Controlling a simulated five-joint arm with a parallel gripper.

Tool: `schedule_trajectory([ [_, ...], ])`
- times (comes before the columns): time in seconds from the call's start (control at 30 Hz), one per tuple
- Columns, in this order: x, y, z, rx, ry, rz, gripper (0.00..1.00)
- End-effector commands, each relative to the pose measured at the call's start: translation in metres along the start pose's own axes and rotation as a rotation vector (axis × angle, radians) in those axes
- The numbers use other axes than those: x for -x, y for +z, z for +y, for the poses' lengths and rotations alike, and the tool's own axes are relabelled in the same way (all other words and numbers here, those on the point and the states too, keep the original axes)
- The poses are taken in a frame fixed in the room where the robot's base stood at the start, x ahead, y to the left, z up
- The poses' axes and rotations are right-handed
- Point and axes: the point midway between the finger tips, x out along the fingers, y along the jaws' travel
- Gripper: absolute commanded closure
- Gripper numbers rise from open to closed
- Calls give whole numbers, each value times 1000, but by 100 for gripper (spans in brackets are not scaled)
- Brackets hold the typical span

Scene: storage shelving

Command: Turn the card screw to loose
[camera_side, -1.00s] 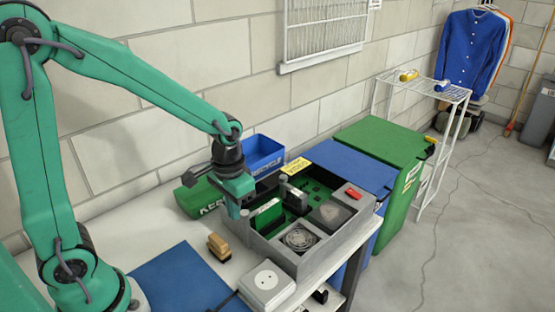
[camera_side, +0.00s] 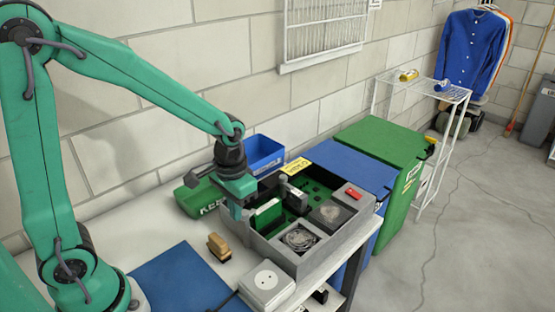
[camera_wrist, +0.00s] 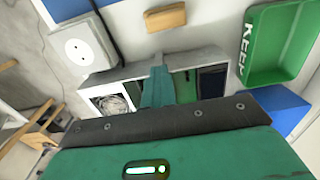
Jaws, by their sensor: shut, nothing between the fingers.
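An open grey computer case (camera_side: 318,258) stands on the bench, with a green board (camera_side: 318,188) inside. An upright green card (camera_side: 266,214) stands near its left end. I cannot make out the card screw; it is too small or hidden by my gripper. My gripper (camera_side: 237,212) points down at the case's left end, with its tips at or just above the wall there beside the card. In the wrist view my gripper (camera_wrist: 158,82) is shut and empty, over the case's edge (camera_wrist: 130,72). Whether it touches anything I cannot tell.
A fan (camera_side: 299,238) and a dark square block (camera_side: 330,215) sit in the case. A green bin (camera_side: 198,198) and a blue bin (camera_side: 262,152) stand behind. A wooden-backed brush (camera_side: 219,247), a white socket box (camera_side: 267,284) and a blue mat (camera_side: 185,283) lie in front.

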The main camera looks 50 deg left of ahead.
Motion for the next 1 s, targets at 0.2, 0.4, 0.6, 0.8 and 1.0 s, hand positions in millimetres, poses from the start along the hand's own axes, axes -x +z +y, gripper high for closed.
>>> schedule_trajectory([
  [0.2, 1, -1, 5, -1, 1, 6, 100],
  [0.4, 1, -1, 9, -1, 1, 6, 100],
  [0.6, 1, -2, 13, -1, 1, 6, 100],
  [0.8, 1, -3, 15, 0, 1, 7, 100],
  [1.0, 1, -4, 15, 0, 1, 8, 100],
])
